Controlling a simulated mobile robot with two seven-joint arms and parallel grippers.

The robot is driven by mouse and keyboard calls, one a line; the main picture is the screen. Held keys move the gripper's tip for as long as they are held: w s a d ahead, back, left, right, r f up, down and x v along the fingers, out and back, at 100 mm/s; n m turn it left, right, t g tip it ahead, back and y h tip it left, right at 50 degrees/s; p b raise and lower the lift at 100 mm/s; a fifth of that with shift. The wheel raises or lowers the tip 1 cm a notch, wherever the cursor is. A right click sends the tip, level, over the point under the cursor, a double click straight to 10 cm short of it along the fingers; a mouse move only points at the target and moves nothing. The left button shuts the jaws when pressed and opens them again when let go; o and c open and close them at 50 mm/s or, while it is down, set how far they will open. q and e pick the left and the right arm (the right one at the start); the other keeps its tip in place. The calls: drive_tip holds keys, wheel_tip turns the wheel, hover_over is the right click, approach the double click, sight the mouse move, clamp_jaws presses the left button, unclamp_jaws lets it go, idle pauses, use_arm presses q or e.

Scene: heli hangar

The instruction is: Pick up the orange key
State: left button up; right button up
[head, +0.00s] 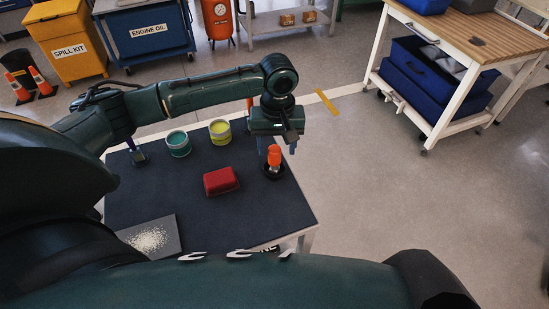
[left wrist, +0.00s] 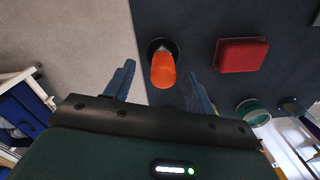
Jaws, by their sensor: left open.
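The orange key (head: 274,155) stands upright in a dark round base (head: 273,172) near the right edge of the dark table top. In the left wrist view the orange key (left wrist: 163,70) shows between the two blue fingers, with the dark base (left wrist: 158,46) beyond it. My left gripper (head: 278,146) points down over the key, and its fingers (left wrist: 160,76) are open and apart on either side of it. I cannot tell whether a finger touches it. My right gripper is not in view.
A red box (head: 221,181) lies left of the key on the table (head: 160,196). A teal can (head: 178,145) and a yellow can (head: 220,132) stand behind it. A tray of pale grains (head: 168,223) is at the front left. Open floor lies to the right.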

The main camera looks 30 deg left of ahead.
sight(274, 159)
use_arm(q)
drive_tip(key=shift+s+a+f, duration=0.1)
drive_tip(key=shift+a+f, duration=0.05)
drive_tip(key=shift+f, duration=1.2)
drive_tip(key=shift+a+f, duration=0.15)
drive_tip(key=shift+f, duration=1.2)
drive_tip(key=shift+c, duration=0.5)
drive_tip(key=c, duration=1.1)
